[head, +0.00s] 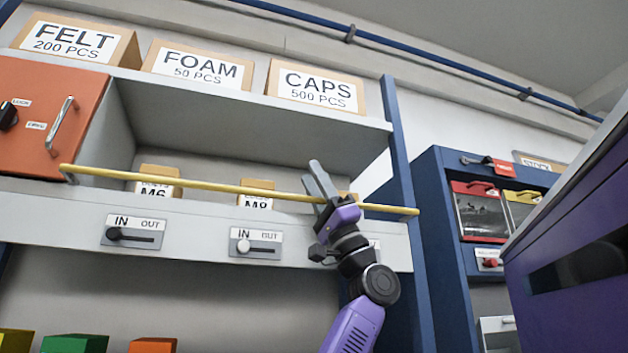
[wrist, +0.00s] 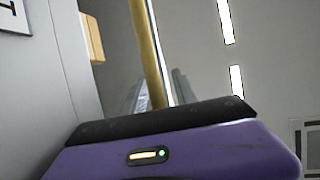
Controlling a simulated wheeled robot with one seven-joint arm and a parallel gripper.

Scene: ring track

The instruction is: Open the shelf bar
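The yellow shelf bar (head: 200,183) lies across the front of the open shelf bay in the head view, running from a bracket at the left to the blue upright at the right. My gripper (head: 311,172) is at the right part of the bar, with its fingers apart and pointing up. In the wrist view the bar (wrist: 150,60) runs up and away between the two fingers of my gripper (wrist: 160,92). Whether either finger touches it cannot be told. The palm hides the bar's near part.
IN/OUT sliders, one with a black knob (head: 114,234) and one with a white knob (head: 243,246), are on the ledge below. An orange door (head: 45,115) is at left. A purple cabinet (head: 575,260) stands close at right.

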